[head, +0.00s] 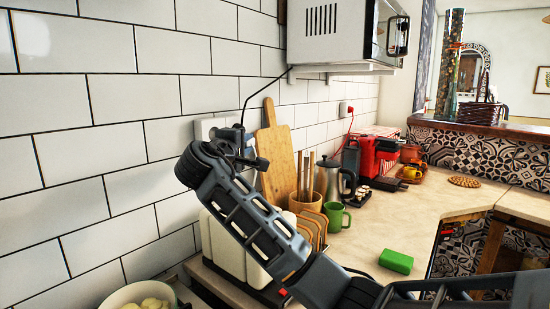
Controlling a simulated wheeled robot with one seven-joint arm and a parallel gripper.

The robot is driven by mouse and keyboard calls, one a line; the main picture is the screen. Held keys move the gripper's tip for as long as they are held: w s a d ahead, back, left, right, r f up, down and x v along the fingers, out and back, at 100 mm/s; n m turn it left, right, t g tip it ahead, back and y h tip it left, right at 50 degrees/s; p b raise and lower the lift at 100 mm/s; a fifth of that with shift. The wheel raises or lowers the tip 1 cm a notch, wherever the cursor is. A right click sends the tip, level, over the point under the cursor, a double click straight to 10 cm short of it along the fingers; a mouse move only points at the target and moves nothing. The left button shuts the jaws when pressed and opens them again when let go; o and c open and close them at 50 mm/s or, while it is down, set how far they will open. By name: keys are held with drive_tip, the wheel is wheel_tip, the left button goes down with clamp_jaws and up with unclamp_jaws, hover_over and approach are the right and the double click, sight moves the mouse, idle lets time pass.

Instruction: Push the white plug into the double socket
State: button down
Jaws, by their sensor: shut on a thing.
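My gripper (241,146) is at the tiled wall in the middle left of the head view, at the end of my grey arm. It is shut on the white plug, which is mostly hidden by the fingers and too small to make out. A dark cord (262,88) runs from the microwave down to the gripper. The white double socket (207,127) is on the wall just left of and behind the fingers, partly covered by them. I cannot tell whether the plug touches the socket.
Wooden cutting boards (274,150) lean on the wall right of the gripper. A white toaster (232,246) stands below, partly behind my arm. The microwave (345,35) is above right.

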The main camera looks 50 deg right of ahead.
drive_tip(key=shift+w+a+r, duration=0.2)
drive_tip(key=shift+a+r, duration=0.2)
drive_tip(key=shift+a, duration=0.15)
drive_tip(key=shift+a, duration=0.1)
drive_tip(key=shift+w+b, duration=0.3)
drive_tip(key=shift+w, duration=2.55)
drive_tip(key=shift+w, duration=1.55)
drive_tip(key=c, duration=0.9)
unclamp_jaws()
drive_tip(key=b+v, duration=0.1)
drive_tip(key=v, duration=0.6)
drive_tip(key=shift+a+b, duration=0.3)
drive_tip(key=shift+a, duration=0.1)
drive_tip(key=shift+s+f, duration=0.1)
drive_tip(key=shift+s, duration=0.05)
